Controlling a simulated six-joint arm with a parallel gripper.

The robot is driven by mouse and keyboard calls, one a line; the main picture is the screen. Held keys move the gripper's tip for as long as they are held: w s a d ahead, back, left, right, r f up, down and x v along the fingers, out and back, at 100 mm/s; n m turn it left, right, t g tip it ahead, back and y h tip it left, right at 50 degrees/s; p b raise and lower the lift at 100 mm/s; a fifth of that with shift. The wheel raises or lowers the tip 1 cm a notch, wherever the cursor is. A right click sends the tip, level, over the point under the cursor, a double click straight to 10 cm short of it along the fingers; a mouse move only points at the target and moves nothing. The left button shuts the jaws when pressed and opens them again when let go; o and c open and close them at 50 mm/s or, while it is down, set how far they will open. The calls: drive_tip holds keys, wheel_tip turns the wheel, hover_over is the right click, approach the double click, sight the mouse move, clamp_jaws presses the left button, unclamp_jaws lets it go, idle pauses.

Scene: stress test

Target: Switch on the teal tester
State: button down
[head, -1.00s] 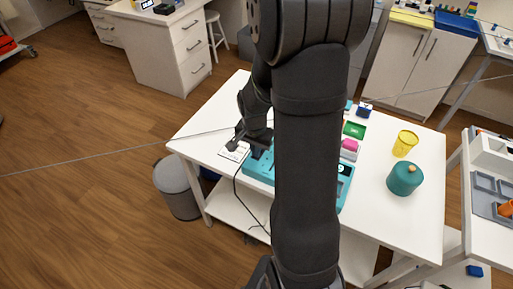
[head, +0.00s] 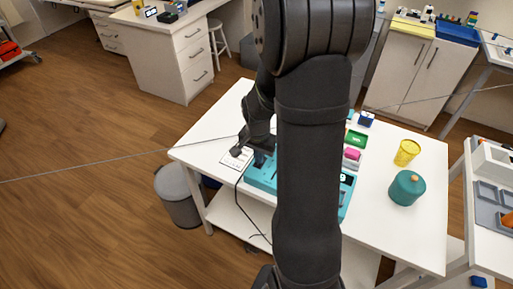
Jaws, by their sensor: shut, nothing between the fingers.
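The teal tester (head: 262,181) lies on the white table, mostly behind my own arm. Its left part shows left of the arm. Its right part, with a small dark display carrying a light mark, shows right of the arm. My gripper (head: 263,150) is shut and empty at the tester's far left end, beside a white printed card (head: 235,158). A small blue part (head: 259,158) shows just under the gripper. I cannot tell whether the fingertips touch the tester. The switch cannot be made out.
A pink block (head: 352,154), a green tray (head: 356,138) and a small blue box (head: 366,119) stand behind the tester. A dark cable (head: 240,200) hangs off the front edge.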

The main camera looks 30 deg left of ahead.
wheel_tip(320, 180, up, 14)
drive_tip(key=s, duration=0.3)
drive_tip(key=shift+f, duration=0.25)
